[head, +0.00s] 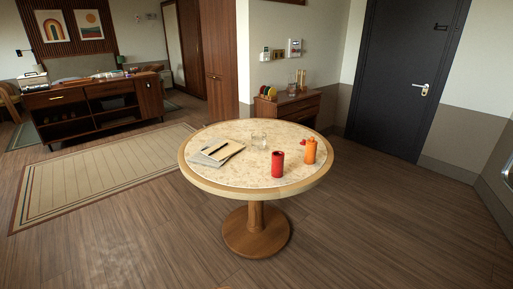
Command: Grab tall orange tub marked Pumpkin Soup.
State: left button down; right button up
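A tall orange tub (311,151) stands upright on the right part of the round table (236,186). Its label is too small to read. A red tub or can (277,164) stands just left of it and nearer to me, with a small gap between them. A small red item (302,142) lies behind and left of the orange tub. Neither of my grippers is in view.
A clear glass (259,139) stands toward the back of the table, and a notebook (222,149) with papers lies at its left. The floor around the table is open. A sideboard (290,110) stands behind, and a dark door (405,80) is at right.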

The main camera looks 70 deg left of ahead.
aim_at(310, 150)
jog(key=l+u, duration=0.1)
jog(key=u, duration=1.6)
jog(key=i+l, duration=0.15)
jog(key=i, duration=0.2)
jog(key=z, duration=0.05)
